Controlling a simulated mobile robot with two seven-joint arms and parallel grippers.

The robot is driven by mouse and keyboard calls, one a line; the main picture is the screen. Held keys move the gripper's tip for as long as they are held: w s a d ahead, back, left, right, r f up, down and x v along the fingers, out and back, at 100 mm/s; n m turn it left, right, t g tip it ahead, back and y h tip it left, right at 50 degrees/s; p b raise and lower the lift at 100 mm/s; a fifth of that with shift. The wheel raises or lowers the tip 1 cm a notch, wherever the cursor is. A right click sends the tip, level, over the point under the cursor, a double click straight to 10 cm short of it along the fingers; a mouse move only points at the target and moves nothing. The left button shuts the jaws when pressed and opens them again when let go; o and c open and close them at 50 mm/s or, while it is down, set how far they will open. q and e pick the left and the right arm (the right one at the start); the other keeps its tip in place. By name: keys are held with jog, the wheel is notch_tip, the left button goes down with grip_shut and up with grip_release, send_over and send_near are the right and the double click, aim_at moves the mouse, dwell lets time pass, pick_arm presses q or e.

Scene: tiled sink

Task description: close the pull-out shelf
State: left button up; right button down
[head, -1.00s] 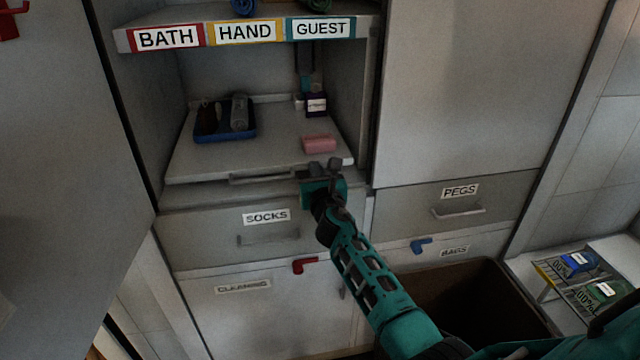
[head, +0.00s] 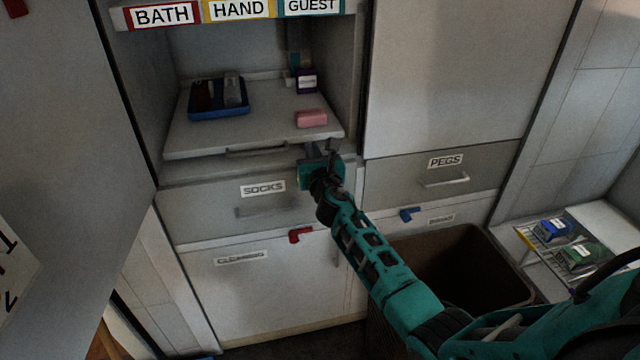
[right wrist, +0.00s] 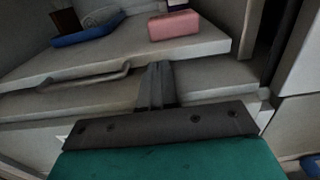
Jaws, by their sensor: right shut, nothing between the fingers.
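The pull-out shelf (head: 265,122) is a pale board in the open cabinet bay, with a bar handle (head: 262,150) on its front edge. Its front sticks out a little past the drawer fronts below. A blue tray (head: 218,112) and a pink bar (head: 311,118) lie on it. My right gripper (head: 327,150) is at the shelf's front edge, right of the handle. In the right wrist view its fingers (right wrist: 156,86) are shut together and empty, close to the edge; I cannot tell whether they touch it. My left gripper is not in view.
A brown bin (head: 455,265) stands at lower right, beside a wire rack (head: 565,245). A large grey panel (head: 50,150) stands at left.

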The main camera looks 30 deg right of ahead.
pick_arm(q)
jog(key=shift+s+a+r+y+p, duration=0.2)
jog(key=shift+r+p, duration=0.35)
jog(key=shift+p, duration=0.4)
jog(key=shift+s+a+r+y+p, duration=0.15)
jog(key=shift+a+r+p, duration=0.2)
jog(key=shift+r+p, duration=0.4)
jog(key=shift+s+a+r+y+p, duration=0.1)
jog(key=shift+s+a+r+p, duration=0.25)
jog(key=shift+p, duration=0.75)
pick_arm(e)
jog(key=s+a+f+m+g+y, duration=0.2)
jog(key=s+a+f+m, duration=0.2)
jog(key=s+m, duration=0.6)
jog(key=s+a+f+m+g+y, duration=0.2)
jog(key=s+a+f+m, duration=0.2)
jog(key=s+m, duration=0.6)
jog(key=s+a+f+m+g+y, duration=0.2)
jog(key=s+a+f+m+y, duration=0.1)
jog(key=s+a+m, duration=0.4)
jog(key=shift+s+f+m+g, duration=0.3)
jog(key=shift+s+f+m, duration=0.95)
jog(key=shift+s, duration=2.2)
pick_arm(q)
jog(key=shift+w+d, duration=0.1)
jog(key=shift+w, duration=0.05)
pick_arm(e)
jog(key=shift+r+m, duration=0.35)
